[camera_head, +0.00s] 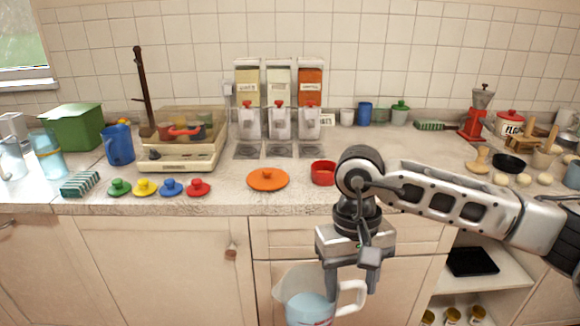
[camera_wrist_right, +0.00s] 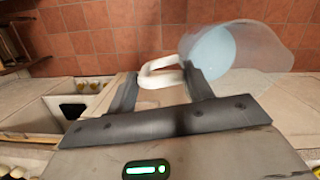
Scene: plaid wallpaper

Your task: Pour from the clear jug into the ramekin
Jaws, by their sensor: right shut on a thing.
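The clear jug (camera_head: 306,300) with a white handle hangs in front of the lower cabinets, in front of the counter edge in the head view; its bottom is cut off by the frame. It holds something light blue and looks roughly upright. My right gripper (camera_head: 350,284) is shut on the jug's handle. In the right wrist view the handle (camera_wrist_right: 150,76) sits between the fingers and the clear jug (camera_wrist_right: 262,48) extends to the right. A small red dish, seemingly the ramekin (camera_head: 323,173), stands on the counter near its front edge, just left of my right arm. My left gripper is out of view.
Several coloured knobbed lids (camera_head: 171,187) line the front edge. Three dispensers (camera_head: 279,105) stand behind. A black pan (camera_head: 508,163) and pale round items are at right. Counter around the ramekin is mostly free.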

